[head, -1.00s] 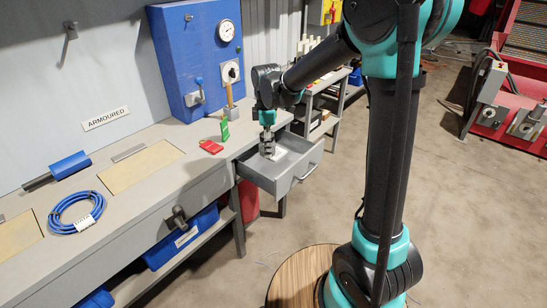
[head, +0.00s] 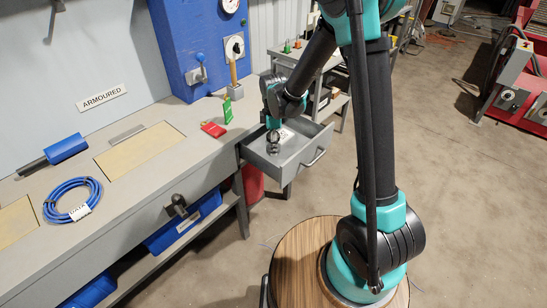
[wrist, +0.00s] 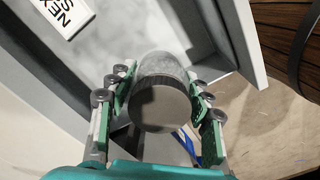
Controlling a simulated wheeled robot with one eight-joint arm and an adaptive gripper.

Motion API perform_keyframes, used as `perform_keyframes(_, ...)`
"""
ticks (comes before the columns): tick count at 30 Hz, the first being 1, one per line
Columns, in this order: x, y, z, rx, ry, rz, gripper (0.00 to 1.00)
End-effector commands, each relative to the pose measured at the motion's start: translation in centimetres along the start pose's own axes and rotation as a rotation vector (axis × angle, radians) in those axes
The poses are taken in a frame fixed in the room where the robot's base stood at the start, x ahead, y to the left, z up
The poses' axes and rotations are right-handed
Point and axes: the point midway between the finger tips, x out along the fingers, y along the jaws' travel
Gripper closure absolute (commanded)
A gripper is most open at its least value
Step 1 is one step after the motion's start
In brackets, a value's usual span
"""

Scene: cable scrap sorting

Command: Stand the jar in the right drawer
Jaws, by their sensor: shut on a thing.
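The jar (wrist: 160,105) is a grey cylinder with a dark round end facing the wrist camera. My gripper (wrist: 160,95) is shut on it, one green-padded finger on each side. In the head view my gripper (head: 272,142) points down within the outline of the open right drawer (head: 305,164). The jar is small and mostly hidden there. The drawer's grey wall also shows in the wrist view (wrist: 243,45), beside the jar. I cannot tell whether the jar touches the drawer floor.
A white printed card (wrist: 66,14) lies in the drawer near its back. On the bench (head: 195,160) are a red block (head: 213,129), a green block (head: 227,110), a blue cable coil (head: 73,200) and a blue-handled tool (head: 66,149). The drawer handle (head: 315,159) sticks out in front.

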Motion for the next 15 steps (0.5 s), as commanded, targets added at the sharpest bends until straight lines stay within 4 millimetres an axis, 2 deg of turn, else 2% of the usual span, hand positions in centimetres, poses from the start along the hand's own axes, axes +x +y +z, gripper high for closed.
perform_keyframes(3,2.1,0.0,0.0,0.0,0.0,0.0,0.88)
perform_keyframes(11,3.8,0.0,0.0,0.0,0.0,0.0,0.88)
perform_keyframes(15,5.3,0.0,0.0,0.0,0.0,0.0,0.88)
